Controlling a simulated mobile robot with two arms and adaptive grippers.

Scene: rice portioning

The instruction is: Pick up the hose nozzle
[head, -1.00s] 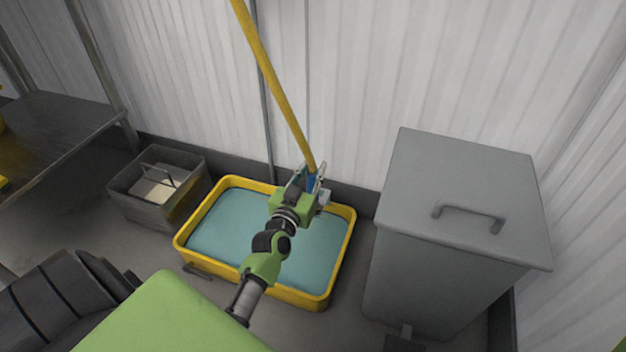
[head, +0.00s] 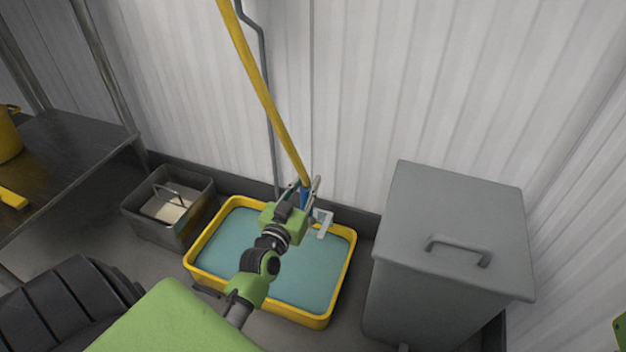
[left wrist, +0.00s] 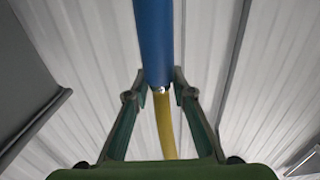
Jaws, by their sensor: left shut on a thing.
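The hose nozzle is blue and sits at the lower end of the yellow hose (head: 262,92). In the left wrist view the blue nozzle (left wrist: 153,40) runs between the two fingers, with the yellow hose (left wrist: 166,125) joined to it at a metal fitting. My left gripper (head: 308,190) is shut on the nozzle, above the far side of the yellow tray. It also shows in the left wrist view (left wrist: 160,82), a finger on each side of the nozzle. In the head view the gripper hides part of the nozzle. My right gripper is not in view.
The yellow tray (head: 190,262) with a teal inside lies on the floor below the gripper. A grey lidded bin (head: 455,215) stands at right. A grey box with a handle (head: 150,222) and a dark metal table (head: 70,150) are at left. A corrugated wall rises behind.

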